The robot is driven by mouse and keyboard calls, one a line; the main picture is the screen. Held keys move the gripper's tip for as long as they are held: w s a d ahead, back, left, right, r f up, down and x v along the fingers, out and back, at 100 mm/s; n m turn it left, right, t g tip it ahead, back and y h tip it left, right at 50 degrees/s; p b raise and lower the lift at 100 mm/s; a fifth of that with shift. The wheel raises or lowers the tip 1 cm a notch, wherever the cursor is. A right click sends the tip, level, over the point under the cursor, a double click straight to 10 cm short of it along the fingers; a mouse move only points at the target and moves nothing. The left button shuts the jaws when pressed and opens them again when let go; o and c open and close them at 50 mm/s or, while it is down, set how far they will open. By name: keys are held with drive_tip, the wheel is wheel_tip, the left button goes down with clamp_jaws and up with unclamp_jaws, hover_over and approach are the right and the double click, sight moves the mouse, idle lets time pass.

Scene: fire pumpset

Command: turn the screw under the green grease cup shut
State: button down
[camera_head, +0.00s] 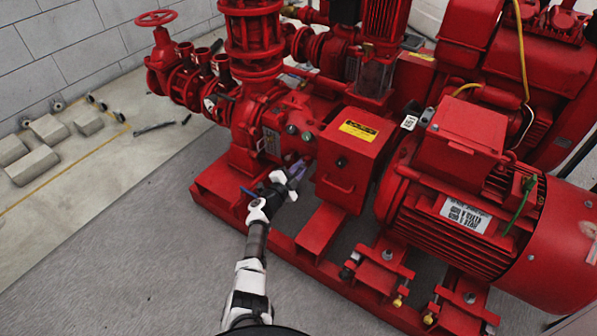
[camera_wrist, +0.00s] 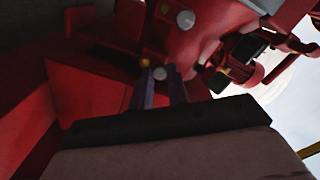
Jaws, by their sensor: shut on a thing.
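My gripper (camera_head: 298,168) reaches in low at the front of the red pump, left of the red box with the yellow label. In the wrist view its two purple fingers (camera_wrist: 160,80) stand either side of a small round grey piece, which looks like the screw (camera_wrist: 160,72). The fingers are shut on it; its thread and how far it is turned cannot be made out. One such cap, likely the grease cup (camera_wrist: 185,19), shows above the screw in the wrist view.
A small brass-coloured fitting (camera_wrist: 145,62) sits just left of the screw. The red guard box (camera_head: 352,160) stands close to the right of my gripper. The red base frame (camera_head: 220,205) runs below. The grey floor at the left is clear near the pump.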

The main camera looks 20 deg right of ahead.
drive_tip(key=m+b, duration=0.1)
drive_tip(key=m, duration=0.4)
drive_tip(key=shift+f+b, duration=0.1)
drive_tip(key=shift+b, duration=0.2)
drive_tip(key=shift+m, duration=0.3)
drive_tip(key=c, duration=1.3)
unclamp_jaws()
drive_tip(key=shift+c, duration=0.2)
